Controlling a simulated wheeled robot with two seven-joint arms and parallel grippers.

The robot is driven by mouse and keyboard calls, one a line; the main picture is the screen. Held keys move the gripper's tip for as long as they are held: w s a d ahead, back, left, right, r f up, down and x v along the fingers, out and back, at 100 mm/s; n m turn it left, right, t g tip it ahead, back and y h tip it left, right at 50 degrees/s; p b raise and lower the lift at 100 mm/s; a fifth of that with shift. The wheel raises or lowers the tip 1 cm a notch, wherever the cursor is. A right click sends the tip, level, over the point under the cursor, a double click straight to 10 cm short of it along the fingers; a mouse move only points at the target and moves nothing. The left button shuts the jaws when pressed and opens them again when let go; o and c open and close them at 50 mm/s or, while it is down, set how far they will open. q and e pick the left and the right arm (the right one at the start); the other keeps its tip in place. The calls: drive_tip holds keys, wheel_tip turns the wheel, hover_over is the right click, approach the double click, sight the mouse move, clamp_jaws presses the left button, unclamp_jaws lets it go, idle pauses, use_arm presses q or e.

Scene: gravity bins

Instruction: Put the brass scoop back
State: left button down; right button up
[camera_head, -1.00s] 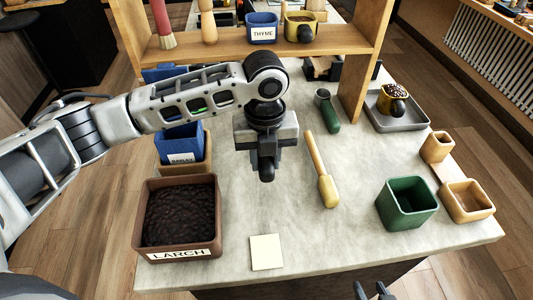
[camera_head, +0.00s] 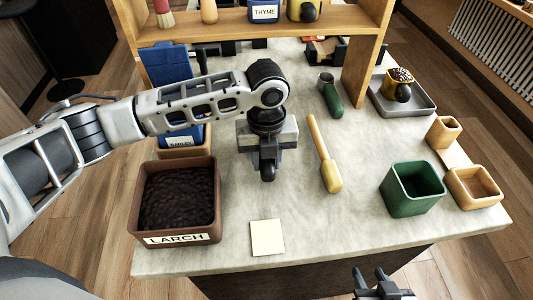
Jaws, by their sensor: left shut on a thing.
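My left gripper (camera_head: 267,172) points down over the middle of the worktop. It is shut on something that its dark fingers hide. A tool with a tan shaft and a rounded yellow end (camera_head: 331,178) lies on the worktop to its right, apart from it; I cannot tell whether this is the brass scoop. A green-handled scoop (camera_head: 332,100) with a grey metal cup lies further back. My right gripper (camera_head: 376,275) shows at the bottom edge, open and empty, in front of the worktop.
A brown LARCH bin (camera_head: 180,239) of dark soil stands front left, with a blue bin (camera_head: 182,138) behind. A paper note (camera_head: 267,237) lies in front. A green pot (camera_head: 408,205), wooden boxes (camera_head: 470,200) and a grey tray (camera_head: 402,108) stand right. A wooden shelf (camera_head: 240,32) spans the back.

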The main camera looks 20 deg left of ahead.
use_arm(q)
drive_tip(key=shift+f, duration=0.6)
idle(0.6)
drive_tip(key=c, duration=1)
unclamp_jaws()
wheel_tip(320, 180, up, 16)
drive_tip(key=shift+f+b, duration=0.1)
drive_tip(key=shift+b, duration=0.25)
